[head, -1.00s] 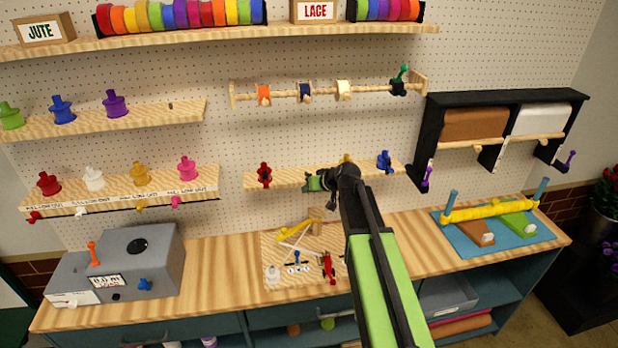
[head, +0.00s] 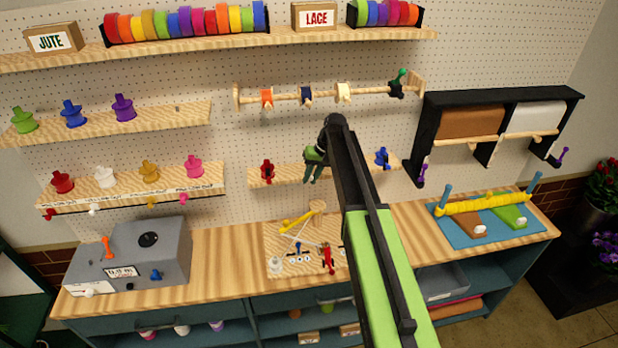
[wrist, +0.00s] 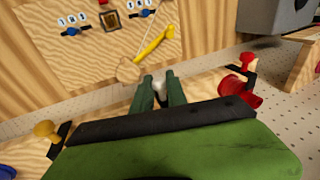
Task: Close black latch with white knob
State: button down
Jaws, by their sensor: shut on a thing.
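My gripper (head: 313,177) is in front of the middle small shelf (head: 290,176) in the head view, with its fingers pointing down. In the wrist view my gripper (wrist: 160,88) has its two dark green fingers closed around a small white knob (wrist: 158,83). Most of the knob is hidden between the fingers. Something dark shows just below it, but I cannot make out the black latch or its position. A red latch (head: 267,170) is to the left of my gripper in the head view and a blue one (head: 382,158) to the right.
A yellow latch (wrist: 46,130) shows on the shelf in the wrist view. Below is the workbench with a wooden board (head: 285,266) of small switches. A rod with spools (head: 306,95) is above. A grey box (head: 150,255) stands at the left.

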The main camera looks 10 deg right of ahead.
dwell(0.5)
jog(key=c, duration=1.6)
grip_release()
